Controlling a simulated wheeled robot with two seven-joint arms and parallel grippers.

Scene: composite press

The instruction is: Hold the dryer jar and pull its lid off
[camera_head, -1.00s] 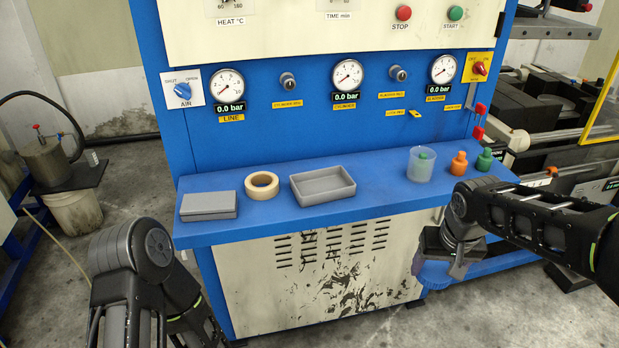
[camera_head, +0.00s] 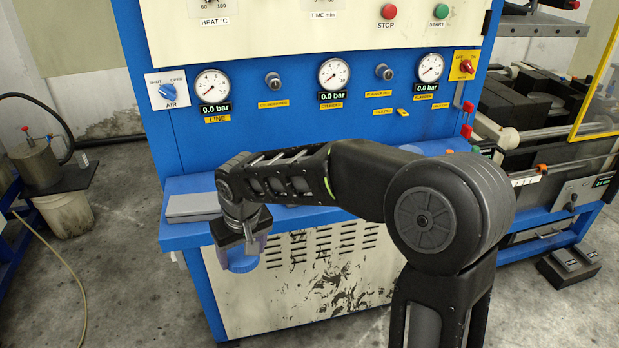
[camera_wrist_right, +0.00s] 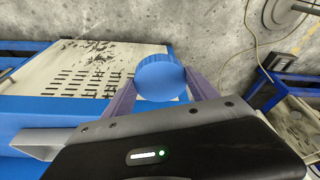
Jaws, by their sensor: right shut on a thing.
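A round blue ridged piece (camera_wrist_right: 160,78), which looks like the dryer jar's lid, sits between the two purple fingers of my right gripper in the right wrist view. In the head view my right gripper (camera_head: 250,246) points down and is shut on this blue piece (camera_head: 240,263), in front of the shelf's left part. I cannot tell whether a jar body is joined to it. My left gripper is not in view.
The blue press shelf (camera_head: 185,232) carries a flat grey box (camera_head: 190,206) at its left end. My right arm spans the shelf and hides most of what stands on it.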

